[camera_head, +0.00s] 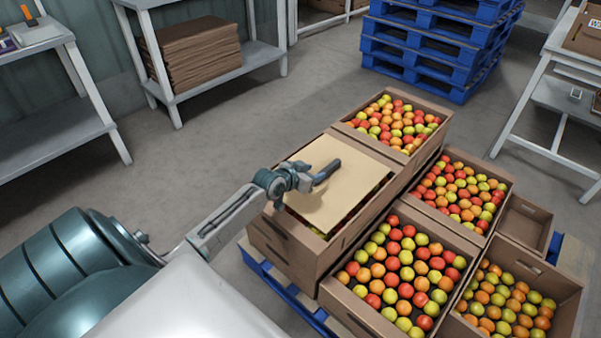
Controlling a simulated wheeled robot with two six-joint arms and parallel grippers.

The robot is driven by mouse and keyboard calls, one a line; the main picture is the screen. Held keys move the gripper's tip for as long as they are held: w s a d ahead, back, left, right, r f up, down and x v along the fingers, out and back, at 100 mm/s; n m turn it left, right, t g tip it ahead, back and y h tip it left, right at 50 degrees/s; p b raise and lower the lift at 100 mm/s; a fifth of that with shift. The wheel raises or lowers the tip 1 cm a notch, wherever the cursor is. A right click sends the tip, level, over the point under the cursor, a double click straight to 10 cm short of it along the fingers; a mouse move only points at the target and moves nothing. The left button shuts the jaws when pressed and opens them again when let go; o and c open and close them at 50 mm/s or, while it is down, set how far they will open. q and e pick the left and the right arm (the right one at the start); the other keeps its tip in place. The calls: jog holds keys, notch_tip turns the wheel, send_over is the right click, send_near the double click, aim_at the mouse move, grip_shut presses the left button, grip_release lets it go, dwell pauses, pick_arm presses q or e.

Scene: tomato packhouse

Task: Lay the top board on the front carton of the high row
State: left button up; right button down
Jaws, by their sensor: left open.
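A flat tan top board (350,203) lies over the front carton (326,252) of the high row. It sits a little askew, and tomatoes show in gaps along its right and near edges. My left gripper (327,173) is open above the board's left-middle part. I cannot tell whether its fingers touch the board. The rear carton (437,131) of the high row is uncovered and full of red, orange and yellow-green tomatoes. My right gripper is not in view.
Lower open tomato cartons (336,292) stand on the right of the high row, on a blue pallet (270,278). A stack of blue pallets (440,75) stands behind. A shelf at the back left holds stacked brown boards (200,57). The floor to the left is clear.

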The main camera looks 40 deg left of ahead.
pick_arm(q)
jog(key=p+v, duration=0.1)
jog(key=v, duration=0.5)
jog(key=shift+g+h, duration=0.5)
jog(key=shift+g, duration=0.3)
jog(key=s+d+f, duration=0.1)
jog(key=s+d, duration=0.1)
jog(key=s+d+f, duration=0.1)
jog(key=s+d, duration=0.2)
jog(key=s+d+f, duration=0.1)
jog(key=s+d, duration=0.2)
jog(key=shift+d+f, duration=0.25)
jog(key=shift+f, duration=0.1)
jog(key=s+d+r+g, duration=0.1)
jog(key=s+d, duration=0.5)
jog(key=s, duration=0.4)
jog(key=s+d+r+g, duration=0.2)
jog(key=s+d, duration=0.3)
jog(key=s, duration=0.5)
jog(key=shift+s+d+y, duration=0.2)
jog(key=shift+d+y, duration=0.1)
jog(key=shift+d, duration=0.05)
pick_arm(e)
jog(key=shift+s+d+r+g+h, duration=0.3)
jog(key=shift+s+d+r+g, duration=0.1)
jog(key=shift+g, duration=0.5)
